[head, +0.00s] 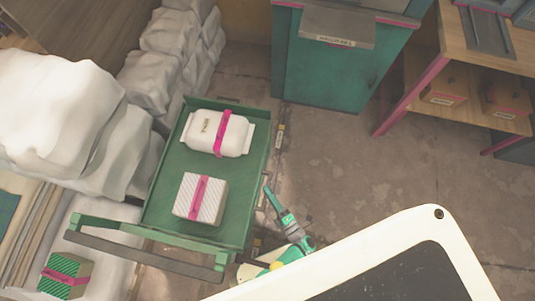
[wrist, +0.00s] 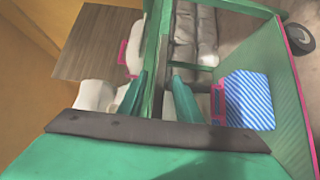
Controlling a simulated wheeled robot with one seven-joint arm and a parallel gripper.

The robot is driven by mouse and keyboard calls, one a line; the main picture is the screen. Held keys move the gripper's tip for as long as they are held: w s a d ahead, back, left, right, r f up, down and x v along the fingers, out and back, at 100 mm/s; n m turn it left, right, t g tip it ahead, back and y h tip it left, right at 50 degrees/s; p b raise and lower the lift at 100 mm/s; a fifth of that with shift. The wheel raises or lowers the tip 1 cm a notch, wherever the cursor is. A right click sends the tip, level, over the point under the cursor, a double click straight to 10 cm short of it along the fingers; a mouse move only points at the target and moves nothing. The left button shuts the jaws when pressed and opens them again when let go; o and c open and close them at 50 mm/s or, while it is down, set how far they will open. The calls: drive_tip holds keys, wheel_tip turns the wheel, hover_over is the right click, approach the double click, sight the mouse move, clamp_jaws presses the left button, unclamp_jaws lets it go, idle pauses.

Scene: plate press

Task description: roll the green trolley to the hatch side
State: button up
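The green trolley (head: 160,212) stands left of centre in the head view, with a flat tray and a push bar at its lower left. On the tray lie a white parcel (head: 206,145) with a pink band and a striped box (head: 213,205) with a pink band. My gripper (head: 268,190) is close beside the trolley's right edge. In the wrist view my gripper (wrist: 158,80) has its two teal fingers spread apart, with a green rail (wrist: 155,45) in line between them. I cannot tell whether they touch it. The striped box (wrist: 247,100) shows at right.
Piled white sacks (head: 60,100) line the left, near the trolley. A green-striped box (head: 66,275) sits at the lower left. A teal cabinet (head: 330,75) stands behind, and a wooden shelf (head: 425,75) at the right. Bare floor (head: 345,165) lies right of the trolley.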

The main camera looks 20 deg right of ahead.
drive_tip(key=shift+w+a, duration=0.2)
drive_tip(key=shift+w, duration=0.55)
drive_tip(key=shift+w, duration=0.1)
clamp_jaws()
drive_tip(key=shift+w+d, duration=0.1)
